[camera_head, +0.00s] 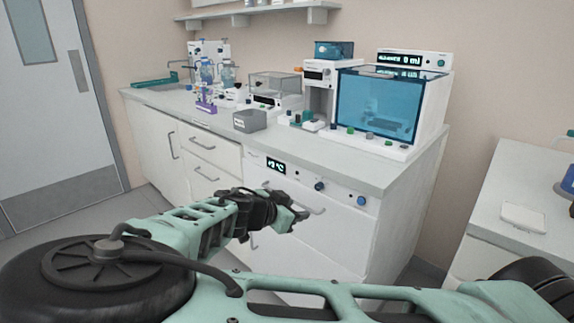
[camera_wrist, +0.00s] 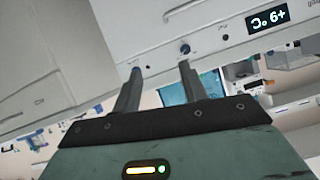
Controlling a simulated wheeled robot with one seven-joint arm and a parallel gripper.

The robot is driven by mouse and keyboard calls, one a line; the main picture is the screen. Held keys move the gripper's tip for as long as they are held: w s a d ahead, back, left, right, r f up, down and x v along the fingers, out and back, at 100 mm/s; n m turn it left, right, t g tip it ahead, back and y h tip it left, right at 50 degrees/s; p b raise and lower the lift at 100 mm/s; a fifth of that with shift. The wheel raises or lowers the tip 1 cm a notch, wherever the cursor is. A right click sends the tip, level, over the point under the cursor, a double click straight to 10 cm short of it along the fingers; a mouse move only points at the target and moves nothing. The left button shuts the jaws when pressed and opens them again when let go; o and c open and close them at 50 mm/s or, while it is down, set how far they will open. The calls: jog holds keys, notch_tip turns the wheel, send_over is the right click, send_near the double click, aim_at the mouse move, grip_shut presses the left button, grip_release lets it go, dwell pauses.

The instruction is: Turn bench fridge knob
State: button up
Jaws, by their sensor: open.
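The bench fridge (camera_head: 315,225) is a white front under the counter, with a lit temperature display (camera_head: 276,166) on its top strip. To the right of the display is a dark blue knob (camera_head: 319,186), and farther right a brighter blue knob (camera_head: 361,201). My gripper (camera_head: 300,213) is in front of the fridge, below and left of the dark knob. The wrist view looks turned over; there my gripper (camera_wrist: 160,72) is open and empty. A blue knob (camera_wrist: 184,49) shows just beyond the right-hand fingertip, apparently not between the fingers. The display also shows there (camera_wrist: 268,17).
A fridge handle (camera_head: 312,209) lies beside my gripper in the head view. Above, the counter (camera_head: 335,153) carries a blue-windowed instrument (camera_head: 380,105), a grey box (camera_head: 250,120) and other lab gear. Another bench (camera_head: 525,180) stands at right, with floor between.

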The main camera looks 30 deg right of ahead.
notch_tip(320, 180, up, 4)
jog(key=w+a+t, duration=0.1)
jog(key=w+a, duration=0.1)
jog(key=w, duration=0.1)
jog(key=p, duration=0.2)
send_near(317, 187)
jog(key=shift+h, duration=0.3)
jog(key=x, duration=0.8)
jog(key=shift+a+f, duration=0.15)
jog(key=shift+f, duration=0.05)
grip_shut()
